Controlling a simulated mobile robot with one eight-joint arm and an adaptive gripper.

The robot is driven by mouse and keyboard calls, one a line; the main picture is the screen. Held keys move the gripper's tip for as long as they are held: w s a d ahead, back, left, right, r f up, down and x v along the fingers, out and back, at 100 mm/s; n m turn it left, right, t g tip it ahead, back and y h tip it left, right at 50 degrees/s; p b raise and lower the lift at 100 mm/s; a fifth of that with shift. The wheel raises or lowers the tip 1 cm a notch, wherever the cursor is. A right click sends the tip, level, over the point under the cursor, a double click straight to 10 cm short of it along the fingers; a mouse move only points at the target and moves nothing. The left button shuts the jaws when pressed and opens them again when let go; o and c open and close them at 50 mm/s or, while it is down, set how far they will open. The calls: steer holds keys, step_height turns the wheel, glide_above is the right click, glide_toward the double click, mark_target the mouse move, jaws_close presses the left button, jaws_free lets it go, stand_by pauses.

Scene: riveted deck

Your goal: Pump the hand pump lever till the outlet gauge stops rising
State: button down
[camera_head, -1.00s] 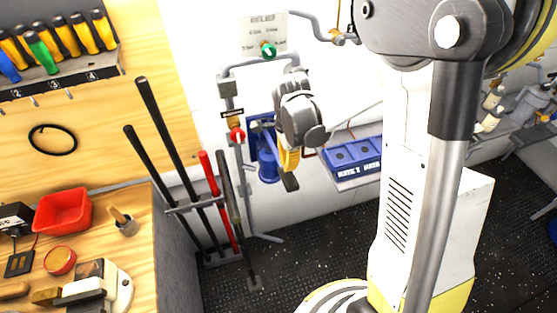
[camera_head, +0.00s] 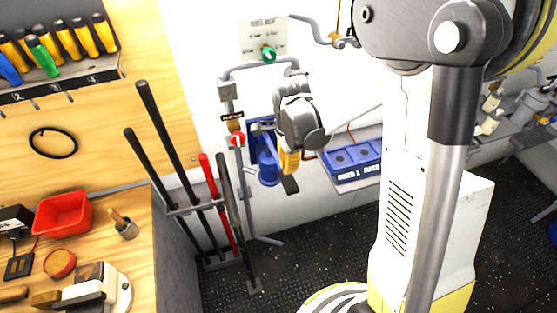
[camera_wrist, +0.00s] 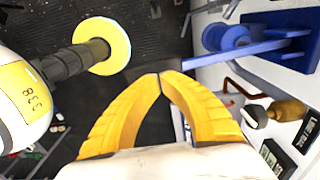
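The blue hand pump (camera_head: 268,172) is mounted low on the white wall on a blue backplate. In the head view my gripper (camera_head: 289,168) hangs just right of the pump and partly covers the area. Whether a finger touches the lever cannot be told. I cannot make out an outlet gauge or its reading.
A red valve knob (camera_head: 237,140) and grey pipes are left of the pump; a green knob (camera_head: 268,54) is above. Long-handled tools (camera_head: 212,205) stand in a rack beside the wooden bench (camera_head: 130,270).

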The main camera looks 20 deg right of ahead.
step_height(320, 180, down, 14)
steer(key=b, duration=1.3)
step_height(320, 180, up, 14)
steer(key=p, duration=1)
steer(key=shift+r, duration=0.1)
stand_by(1.8)
step_height(320, 180, down, 14)
steer(key=b, duration=1.2)
step_height(320, 180, up, 14)
steer(key=p, duration=0.9)
steer(key=shift+p, duration=0.4)
